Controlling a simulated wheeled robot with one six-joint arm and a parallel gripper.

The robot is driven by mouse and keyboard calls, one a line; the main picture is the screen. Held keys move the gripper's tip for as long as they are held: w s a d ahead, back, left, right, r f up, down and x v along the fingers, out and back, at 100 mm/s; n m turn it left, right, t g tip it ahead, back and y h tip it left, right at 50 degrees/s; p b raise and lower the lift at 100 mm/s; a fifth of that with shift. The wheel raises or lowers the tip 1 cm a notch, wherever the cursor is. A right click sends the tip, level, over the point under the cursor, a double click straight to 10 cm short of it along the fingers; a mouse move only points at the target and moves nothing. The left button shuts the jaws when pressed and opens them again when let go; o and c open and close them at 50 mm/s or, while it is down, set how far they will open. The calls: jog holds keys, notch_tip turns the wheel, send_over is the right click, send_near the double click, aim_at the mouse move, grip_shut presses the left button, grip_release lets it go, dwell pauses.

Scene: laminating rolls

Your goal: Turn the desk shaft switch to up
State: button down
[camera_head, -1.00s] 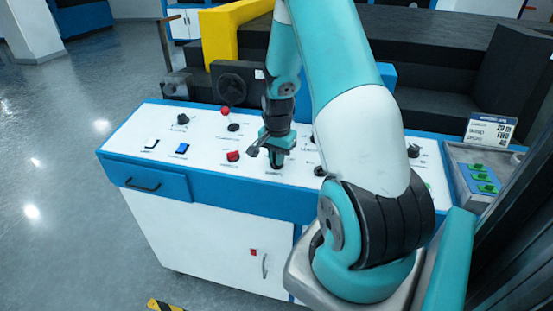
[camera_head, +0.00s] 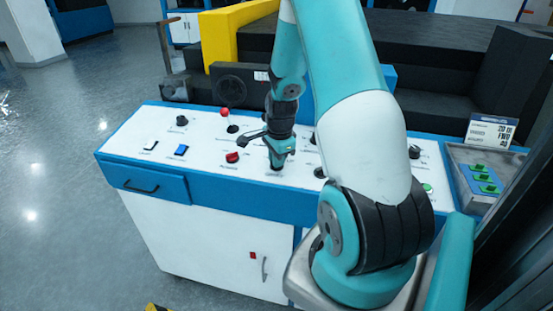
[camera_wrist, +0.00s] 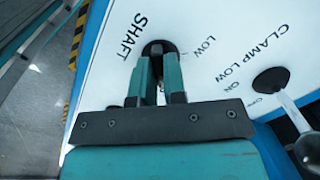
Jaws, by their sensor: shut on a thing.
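The desk shaft switch (camera_wrist: 158,47) is a dark round knob beside the words SHAFT and LOW on the white panel in the wrist view. My gripper (camera_wrist: 159,66) is shut on it, with a teal finger on each side. The fingers cover part of the knob, so its exact pointing direction is not clear. In the head view my gripper (camera_head: 277,162) reaches down to the front edge of the panel, and hides most of the switch there.
The white-topped control desk (camera_head: 135,170) carries a red knob (camera_head: 232,157), a blue switch (camera_head: 181,150), a black knob (camera_head: 182,120) and a red-balled lever (camera_head: 225,111). A clamp lever (camera_wrist: 271,81) stands right of my gripper in the wrist view.

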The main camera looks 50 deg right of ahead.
dwell(0.3)
jog(key=c, duration=1.2)
grip_release()
jog(key=shift+r, duration=0.1)
jog(key=r, duration=0.5)
jog(key=s+r+b, duration=0.1)
jog(key=r, duration=0.5)
jog(key=s+r, duration=0.1)
jog(key=r, duration=0.5)
jog(key=shift+a, duration=0.4)
